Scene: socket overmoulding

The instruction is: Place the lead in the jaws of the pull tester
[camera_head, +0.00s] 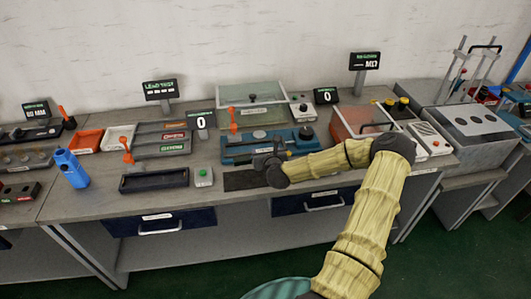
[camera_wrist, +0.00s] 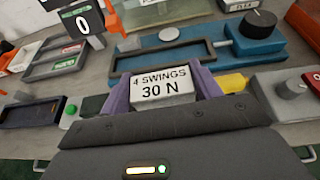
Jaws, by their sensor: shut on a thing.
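My gripper (camera_head: 262,162) is over the bench in front of a blue device (camera_head: 235,150) with a black knob. In the wrist view, my gripper (camera_wrist: 160,88) has its two purple fingers on either side of a white labelled block (camera_wrist: 161,87), which reads "4 SWINGS 30 N". The block seems to be between the fingers, shut on. The blue device also shows beyond it in the wrist view (camera_wrist: 265,50). I cannot make out the lead, and I cannot tell which device is the pull tester. My forearm hides part of the bench.
A black tray (camera_head: 150,188) and a green button box (camera_head: 203,177) stand to the left. A dark mat (camera_head: 238,182) lies near the front edge. A yellow piece (camera_wrist: 235,82) and a grey knobbed block (camera_wrist: 290,84) sit right of my fingers. A blue bottle (camera_head: 72,168) stands far left.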

